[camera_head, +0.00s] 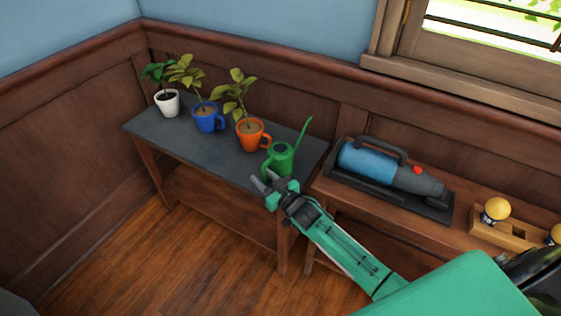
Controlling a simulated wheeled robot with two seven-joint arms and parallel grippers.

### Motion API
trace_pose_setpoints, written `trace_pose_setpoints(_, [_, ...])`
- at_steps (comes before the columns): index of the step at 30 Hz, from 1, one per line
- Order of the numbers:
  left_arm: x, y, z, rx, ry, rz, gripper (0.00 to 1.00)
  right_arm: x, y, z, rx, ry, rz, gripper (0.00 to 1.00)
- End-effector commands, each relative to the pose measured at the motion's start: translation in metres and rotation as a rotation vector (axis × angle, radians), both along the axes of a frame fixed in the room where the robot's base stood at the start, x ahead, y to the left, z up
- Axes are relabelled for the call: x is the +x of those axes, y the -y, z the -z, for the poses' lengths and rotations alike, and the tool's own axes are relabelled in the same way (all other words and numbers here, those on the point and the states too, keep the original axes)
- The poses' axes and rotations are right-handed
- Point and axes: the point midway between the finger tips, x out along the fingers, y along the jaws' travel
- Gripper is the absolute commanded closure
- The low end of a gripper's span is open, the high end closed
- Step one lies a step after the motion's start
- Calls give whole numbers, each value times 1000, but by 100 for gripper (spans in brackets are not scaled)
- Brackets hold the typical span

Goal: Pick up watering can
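A green watering can (281,160) with a long thin spout stands upright at the right end of the grey-topped table (228,162). Its spout points up and to the right, and its handle is on the left. My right gripper (268,183) comes in from the lower right, just in front of the can. Its fingers look spread apart and empty, and they overlap the can's lower edge in this view. Whether they touch the can cannot be told. My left gripper is not in view.
An orange pot (250,136), a blue pot (207,119) and a white pot (167,103), each with a plant, stand left of the can. A blue handheld vacuum (375,165) lies on the wooden bench to the right. Wood-panelled walls are behind; the floor at lower left is clear.

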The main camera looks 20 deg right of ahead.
Motion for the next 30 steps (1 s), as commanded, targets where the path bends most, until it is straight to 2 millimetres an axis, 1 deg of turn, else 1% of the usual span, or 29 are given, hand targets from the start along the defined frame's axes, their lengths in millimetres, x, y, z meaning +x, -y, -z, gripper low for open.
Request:
trace_pose_setpoints(1, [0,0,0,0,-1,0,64,0,0,0,0,0,0,70])
trace_pose_setpoints(3, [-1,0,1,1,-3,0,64,0,0,0,0,0,0,84])
trace_pose_setpoints(5, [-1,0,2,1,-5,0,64,0,0,0,0,0,0,96])
trace_pose_setpoints(6, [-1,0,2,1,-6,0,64,0,0,0,0,0,0,100])
trace_pose_setpoints(17, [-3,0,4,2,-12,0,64,0,0,-2,-1,3,0,100])
trace_pose_setpoints(20, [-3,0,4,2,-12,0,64,0,0,-5,-1,4,0,100])
trace_pose_setpoints(23, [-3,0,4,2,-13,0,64,0,1,-12,-1,4,0,100])
trace_pose_setpoints(25, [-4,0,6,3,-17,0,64,0,1,-21,-1,6,0,100])
trace_pose_setpoints(29, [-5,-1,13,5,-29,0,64,0,1,-44,-1,8,-1,100])
trace_pose_setpoints(30, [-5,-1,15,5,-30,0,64,0,0,-53,-1,8,-1,100])
